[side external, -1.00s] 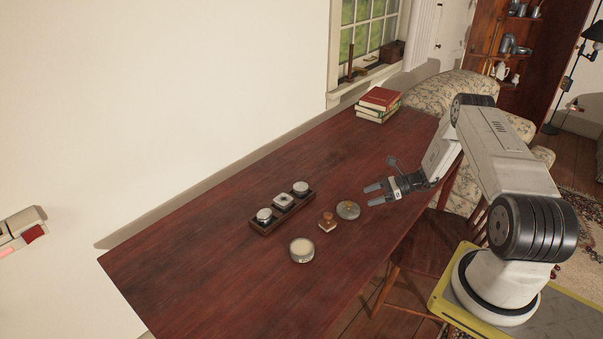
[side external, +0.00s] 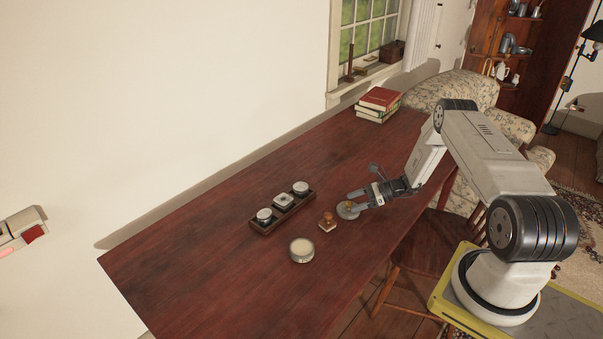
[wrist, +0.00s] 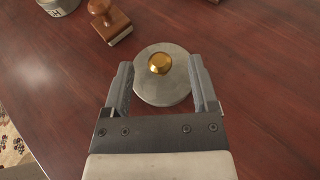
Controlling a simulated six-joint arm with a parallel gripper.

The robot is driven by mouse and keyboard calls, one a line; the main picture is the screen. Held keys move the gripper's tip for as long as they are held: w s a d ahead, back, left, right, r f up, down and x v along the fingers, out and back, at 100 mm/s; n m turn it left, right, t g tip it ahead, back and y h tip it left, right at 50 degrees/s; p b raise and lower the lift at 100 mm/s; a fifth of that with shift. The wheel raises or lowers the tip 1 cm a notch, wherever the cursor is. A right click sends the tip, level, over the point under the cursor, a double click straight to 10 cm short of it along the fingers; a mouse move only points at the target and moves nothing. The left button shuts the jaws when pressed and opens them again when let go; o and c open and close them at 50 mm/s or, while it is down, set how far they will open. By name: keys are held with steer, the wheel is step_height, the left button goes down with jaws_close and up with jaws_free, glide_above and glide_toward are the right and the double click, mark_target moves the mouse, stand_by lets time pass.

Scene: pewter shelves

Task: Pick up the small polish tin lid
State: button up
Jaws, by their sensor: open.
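The small polish tin lid (wrist: 160,88) is a round grey disc with a brass knob (wrist: 160,63) on top. It lies flat on the table, and it also shows in the side external view (side external: 345,213). My gripper (wrist: 163,72) is open. In the wrist view its two fingers reach either side of the lid's near part, with the knob between the fingertips. In the side external view my gripper (side external: 352,200) is low at the lid and hides part of it. I cannot tell whether a finger touches it.
A wooden-handled stamp (side external: 327,222) and a round open tin (side external: 302,250) stand left of the lid. A dark wooden tray (side external: 268,228) holds three small containers behind them. Stacked books (side external: 378,103) lie at the far end. The table's left part is clear.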

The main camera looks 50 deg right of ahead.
steer(key=shift+x, duration=1.15)
jaws_close()
